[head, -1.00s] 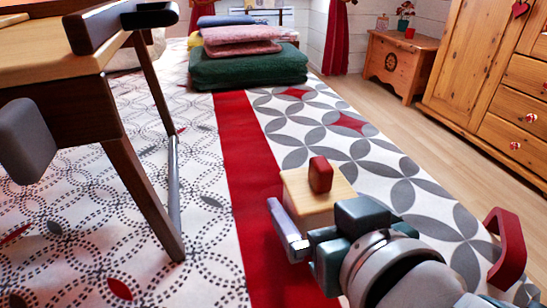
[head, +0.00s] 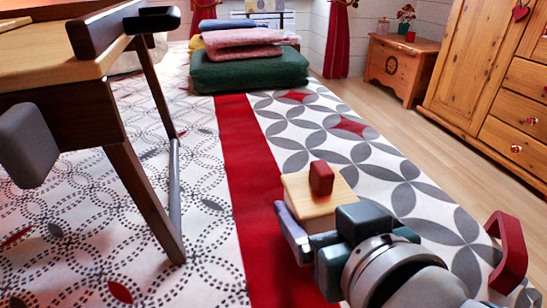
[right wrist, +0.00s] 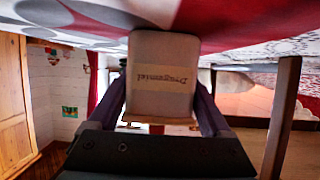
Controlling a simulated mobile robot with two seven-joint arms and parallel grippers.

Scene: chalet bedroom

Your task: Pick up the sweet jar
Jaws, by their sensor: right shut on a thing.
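The sweet jar (head: 309,198) has a square pale wooden lid with a red knob on top. In the right wrist view the jar (right wrist: 163,80) shows a cream body with a dark printed word, upside down in the picture. My right gripper (head: 340,237) is shut on the jar, with its fingers on opposite sides of the body. In the right wrist view the fingers (right wrist: 163,112) flank it. The jar's lower body is hidden in the head view. My left gripper is not in view.
A wooden table (head: 35,70) with dark legs stands close at left. Folded blankets (head: 250,70) are stacked at the back. A small wooden chest (head: 400,72) and a pine cabinet (head: 475,65) line the right. A red curved object (head: 510,250) is at lower right. The patterned cloth (head: 190,200) ahead looks mostly clear.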

